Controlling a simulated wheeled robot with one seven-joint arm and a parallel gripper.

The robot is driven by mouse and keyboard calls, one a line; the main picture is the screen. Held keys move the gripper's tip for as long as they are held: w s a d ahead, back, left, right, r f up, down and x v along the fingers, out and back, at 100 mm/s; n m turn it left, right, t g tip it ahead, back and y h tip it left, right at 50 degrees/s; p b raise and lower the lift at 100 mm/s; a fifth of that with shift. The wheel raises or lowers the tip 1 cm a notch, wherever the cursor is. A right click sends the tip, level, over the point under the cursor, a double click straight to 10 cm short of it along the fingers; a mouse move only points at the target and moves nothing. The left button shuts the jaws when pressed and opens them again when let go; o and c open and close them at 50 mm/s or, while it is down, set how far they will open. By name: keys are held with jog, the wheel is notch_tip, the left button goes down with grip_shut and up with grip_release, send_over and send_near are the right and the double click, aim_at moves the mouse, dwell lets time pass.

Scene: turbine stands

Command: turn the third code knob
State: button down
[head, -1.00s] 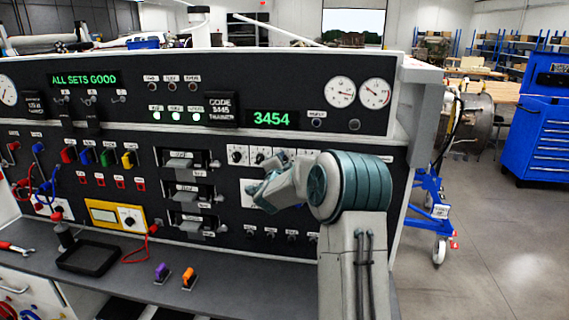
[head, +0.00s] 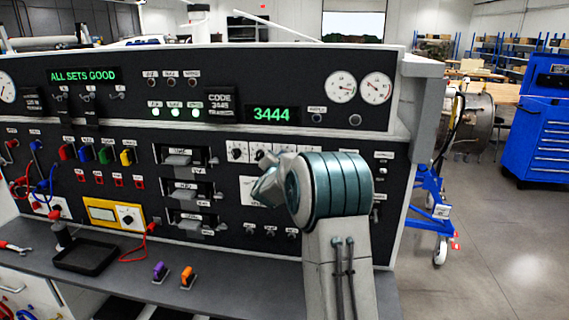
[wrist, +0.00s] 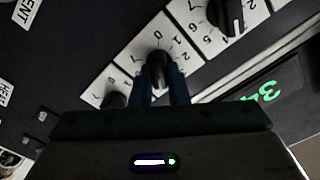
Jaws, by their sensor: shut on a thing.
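A row of black code knobs on white numbered plates sits on the dark panel. The first plate (head: 237,151) and the second plate (head: 261,152) show in the head view; my arm hides most of the row to their right. In the wrist view my gripper (wrist: 160,76) is shut on a black knob (wrist: 158,62), with one finger on each side. A neighbouring knob (wrist: 230,14) is at upper right and another (wrist: 115,99) at lower left. The green code display (head: 271,114) reads 3444. The code placard (head: 220,102) appears to read 3445.
Slide levers (head: 180,188) are left of the knobs, and gauges (head: 342,87) are above right. A black tray (head: 84,255) and purple (head: 160,270) and orange (head: 188,276) pieces are on the shelf. The floor right of the stand is open, before a blue cabinet (head: 540,140).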

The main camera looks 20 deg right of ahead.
jog(key=shift+n, duration=1.6)
jog(key=shift+f, duration=0.1)
jog(key=c, duration=1.4)
grip_release()
jog(key=shift+a+b, duration=0.1)
jog(key=shift+b, duration=0.2)
jog(key=b+v, duration=0.4)
jog(key=v, duration=0.9)
jog(key=shift+s+a, duration=0.2)
jog(key=shift+s, duration=0.1)
